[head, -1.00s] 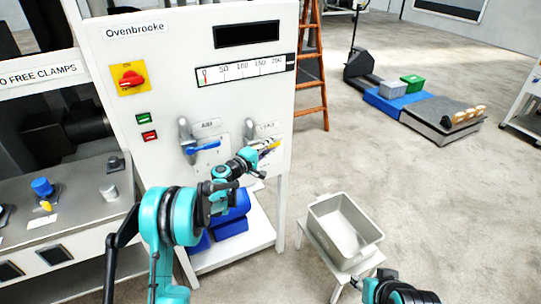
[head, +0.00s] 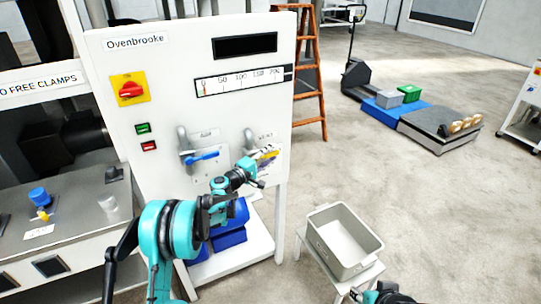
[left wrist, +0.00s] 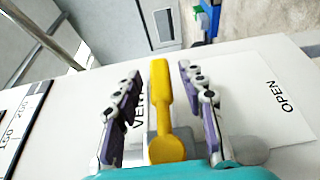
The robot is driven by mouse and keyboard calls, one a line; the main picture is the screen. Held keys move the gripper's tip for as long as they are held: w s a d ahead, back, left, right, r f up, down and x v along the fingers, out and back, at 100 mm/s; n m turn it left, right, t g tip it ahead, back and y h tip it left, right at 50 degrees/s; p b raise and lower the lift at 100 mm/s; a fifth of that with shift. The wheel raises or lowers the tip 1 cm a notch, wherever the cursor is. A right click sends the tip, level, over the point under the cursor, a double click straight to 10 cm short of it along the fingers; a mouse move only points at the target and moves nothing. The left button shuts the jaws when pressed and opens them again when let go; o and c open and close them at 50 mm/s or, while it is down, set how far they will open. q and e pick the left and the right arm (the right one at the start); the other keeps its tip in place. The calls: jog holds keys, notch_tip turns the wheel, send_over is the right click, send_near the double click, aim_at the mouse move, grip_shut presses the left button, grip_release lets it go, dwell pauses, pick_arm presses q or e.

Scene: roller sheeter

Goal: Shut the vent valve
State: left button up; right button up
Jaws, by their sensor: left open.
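The vent valve's yellow lever (left wrist: 161,95) sits on a white panel between labels reading "VENT" and "OPEN" in the left wrist view. In the head view the lever (head: 267,154) shows partly, at the lower right of the white machine front. My left gripper (left wrist: 157,75) is open, with one finger on each side of the lever and a visible gap on both sides. In the head view the left gripper (head: 266,162) is at the valve and covers part of it. My right gripper does not show clearly; only part of the right arm shows at the bottom edge.
A blue-handled valve (head: 203,156) is just left on the same panel. A gauge (head: 240,82), red rotary switch (head: 131,90) and two buttons are above. A grey bin (head: 345,240) on a stool stands right.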

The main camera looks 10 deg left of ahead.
pick_arm(q)
jog(key=v, duration=1.2)
jog(key=shift+s+d, duration=0.1)
jog(key=s+d+r+m+g+y, duration=0.2)
jog(key=s+d+m+g, duration=0.15)
jog(key=s, duration=0.45)
jog(key=s+d+r+m+g+y, duration=0.2)
jog(key=s+d+m, duration=0.15)
jog(key=s, duration=0.55)
jog(key=s+a+f+m+g+y, duration=0.1)
jog(key=s+a+f+m+y, duration=0.1)
jog(key=s, duration=0.9)
jog(key=s+a+f+m+g+y, duration=0.1)
jog(key=s+a+f+y, duration=0.3)
jog(key=s, duration=0.7)
jog(key=shift+a+m, duration=0.2)
jog(key=shift+m, duration=0.5)
